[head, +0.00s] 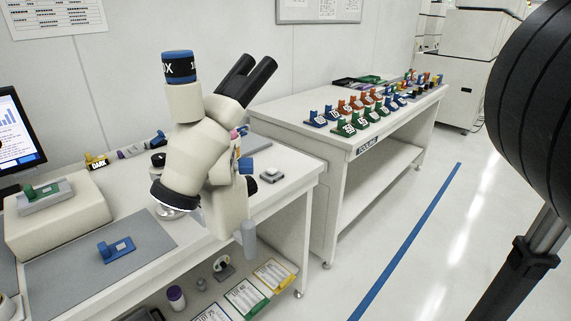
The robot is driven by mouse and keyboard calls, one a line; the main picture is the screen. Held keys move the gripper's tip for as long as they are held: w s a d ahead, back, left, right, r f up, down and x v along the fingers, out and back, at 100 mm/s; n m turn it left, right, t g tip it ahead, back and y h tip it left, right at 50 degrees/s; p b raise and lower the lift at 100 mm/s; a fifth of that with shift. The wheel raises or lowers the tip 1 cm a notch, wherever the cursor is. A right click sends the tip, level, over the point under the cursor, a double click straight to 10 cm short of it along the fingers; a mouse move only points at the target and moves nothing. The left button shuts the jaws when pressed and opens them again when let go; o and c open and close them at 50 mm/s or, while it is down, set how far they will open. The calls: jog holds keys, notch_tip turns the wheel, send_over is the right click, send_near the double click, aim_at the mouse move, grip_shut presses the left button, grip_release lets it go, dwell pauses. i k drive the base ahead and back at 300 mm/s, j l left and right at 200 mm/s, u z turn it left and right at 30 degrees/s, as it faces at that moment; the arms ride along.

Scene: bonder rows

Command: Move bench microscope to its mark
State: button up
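The bench microscope (190,155) is large and cream-coloured, with a blue-and-black ring on its top tube and two black eyepieces pointing up to the right. It is at the front right part of the near bench (290,180), and its head leans over the bench top. Its lower column reaches down by the bench's front edge; I cannot make out its foot or what it rests on. No mark for it can be clearly told in the head view. My gripper is not in view; only dark parts, likely of my arm, show at the right.
A grey mat (70,275) holds a blue fixture (117,248). A cream box (60,225) and a monitor (18,130) stand at the left. A second bench (300,118) carries several coloured fixtures. Open floor (425,260) lies right.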

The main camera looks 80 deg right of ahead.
aim_at(199, 177)
jog(key=k+l, duration=0.35)
jog(key=l, duration=0.15)
jog(key=k+l, duration=0.75)
jog(key=l, duration=0.25)
jog(key=i+l+u, duration=0.25)
jog(key=l, duration=0.3)
jog(key=i+l+u, duration=0.25)
jog(key=i+l, duration=0.15)
jog(key=l, duration=0.25)
jog(key=z, duration=0.75)
